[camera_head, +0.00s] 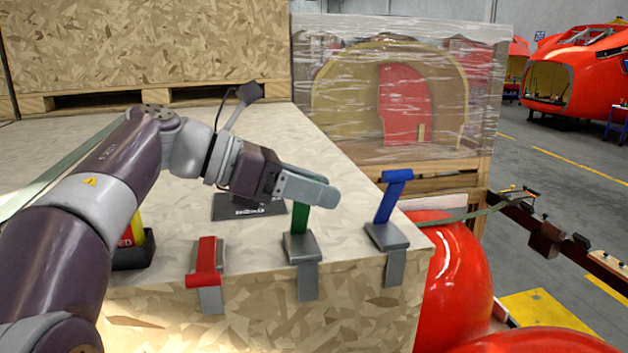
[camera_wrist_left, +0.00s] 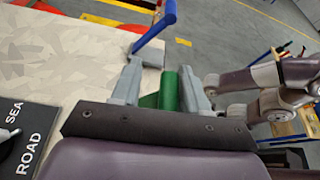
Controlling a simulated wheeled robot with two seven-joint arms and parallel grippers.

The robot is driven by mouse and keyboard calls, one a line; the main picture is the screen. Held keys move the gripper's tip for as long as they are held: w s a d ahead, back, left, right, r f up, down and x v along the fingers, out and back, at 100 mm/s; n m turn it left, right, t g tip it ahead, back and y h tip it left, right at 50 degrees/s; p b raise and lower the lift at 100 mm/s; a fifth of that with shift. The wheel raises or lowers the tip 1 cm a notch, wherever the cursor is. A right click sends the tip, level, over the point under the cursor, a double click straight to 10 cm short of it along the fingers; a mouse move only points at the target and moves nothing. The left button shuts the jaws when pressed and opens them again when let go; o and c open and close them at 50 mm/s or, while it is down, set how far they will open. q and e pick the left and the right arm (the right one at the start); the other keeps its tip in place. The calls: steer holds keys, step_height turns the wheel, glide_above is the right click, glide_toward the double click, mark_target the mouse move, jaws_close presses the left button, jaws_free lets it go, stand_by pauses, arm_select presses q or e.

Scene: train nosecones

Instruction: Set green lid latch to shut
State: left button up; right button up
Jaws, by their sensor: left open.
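The green lid latch (camera_head: 300,219) stands on a grey base near the front edge of the crate lid, its handle upright. My left gripper (camera_head: 318,190) is at the top of this handle. In the left wrist view the green handle (camera_wrist_left: 169,88) shows between the two grey fingers of my left gripper (camera_wrist_left: 160,78), nearer the right finger. The fingers are apart; I cannot tell if one touches the handle. The fingers hide part of the handle's top in the head view. My right gripper does not show clearly in either view.
A red latch (camera_head: 206,262) to the left has its handle folded down. A black sign (camera_head: 232,208) lies on the lid behind. A wrapped crate (camera_head: 345,100) stands beyond.

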arm_select(q)
steer(key=shift+s+d, duration=0.35)
steer(key=shift+s, duration=0.05)
steer(key=shift+w+a, duration=0.1)
steer(key=shift+w, duration=0.05)
jaws_close()
steer(key=shift+f+b, duration=0.25)
steer(key=shift+b, duration=0.3)
steer(key=shift+s+d+f+m+t+y+b, duration=0.3)
steer(key=shift+s+f+m+t+b, duration=0.75)
steer(key=shift+b, duration=2.7)
steer(key=shift+s+d+f+m+t+y+b, duration=0.1)
steer(key=shift+s+d+f+m+t+b, duration=0.6)
steer(key=shift+b, duration=3)
steer(key=shift+s+a+m, duration=0.15)
steer(key=shift+a+m, duration=0.2)
steer(key=shift+m, duration=0.3)
jaws_free()
steer(key=shift+a, duration=0.1)
